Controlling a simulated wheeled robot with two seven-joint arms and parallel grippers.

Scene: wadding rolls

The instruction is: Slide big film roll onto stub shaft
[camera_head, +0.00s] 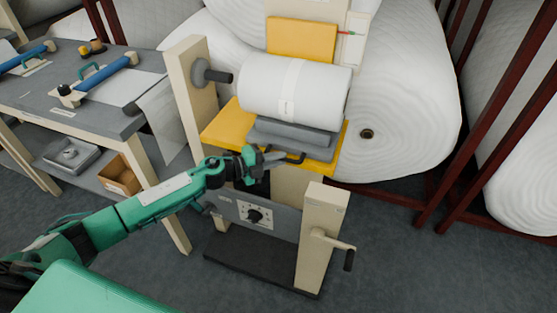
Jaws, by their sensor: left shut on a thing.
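The big white film roll (295,92), with a paper band around its middle, lies on its side in a grey cradle (290,138) on a yellow platform (222,124). The dark stub shaft (216,76) sticks out to the right from a round flange on the beige post (187,95). The roll's left end is close to the shaft's tip; whether they touch is unclear. My left gripper (274,157) is shut on the dark handle (294,158) at the platform's front edge. Its fingers partly hide the handle. My right gripper is out of view.
A beige post with a crank (348,256) stands at the front right of the stand, beside a panel with a dial (255,216). A grey workbench (100,105) with tools is at left. Large wadding rolls (405,95) and dark red rack bars (487,130) fill the back and right.

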